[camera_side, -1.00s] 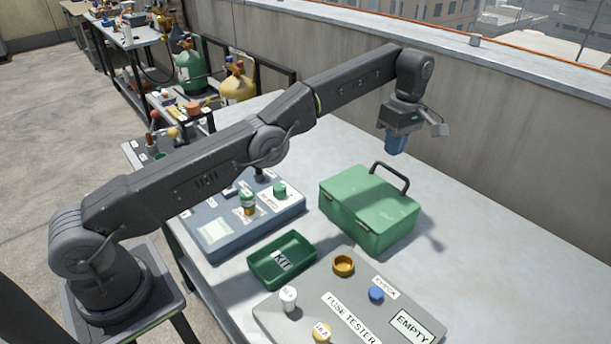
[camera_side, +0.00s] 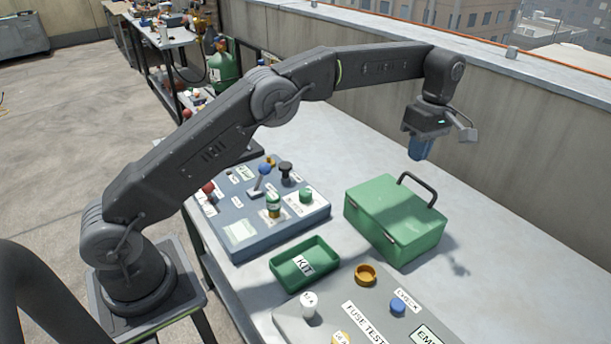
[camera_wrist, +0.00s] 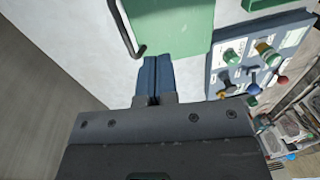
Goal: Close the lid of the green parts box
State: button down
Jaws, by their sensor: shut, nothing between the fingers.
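The green parts box (camera_side: 385,205) stands on the grey table, its lid lying flat and looking closed. Its dark handle (camera_side: 432,188) sticks up at the box's far right edge. The box (camera_wrist: 172,25) and part of the handle (camera_wrist: 125,30) also show at the top of the wrist view, partly cut off. My gripper (camera_side: 418,158) points down above the table, behind the handle in the side view and apart from the box. Its blue fingers (camera_wrist: 153,62) are shut together with nothing between them.
A blue-grey control panel (camera_side: 237,233) with knobs stands left of the box. A green KIT tray (camera_side: 283,272) and a grey fuse tester (camera_side: 290,318) lie in front. A concrete wall (camera_side: 540,190) runs behind the table. Clear table lies right of the box.

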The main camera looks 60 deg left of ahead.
jog(key=s+a+t, duration=0.2)
jog(key=s+t, duration=0.4)
jog(key=s, duration=2)
jog(key=s+a+r+m, duration=0.2)
jog(key=s+m, duration=0.3)
jog(key=m, duration=0.3)
jog(key=s+a+r+m+t, duration=0.1)
jog(key=s+a+r+m, duration=0.2)
jog(key=m, duration=0.6)
jog(key=shift+s+a+r, duration=0.2)
jog(key=shift+s+r, duration=0.55)
jog(key=shift+s, duration=0.4)
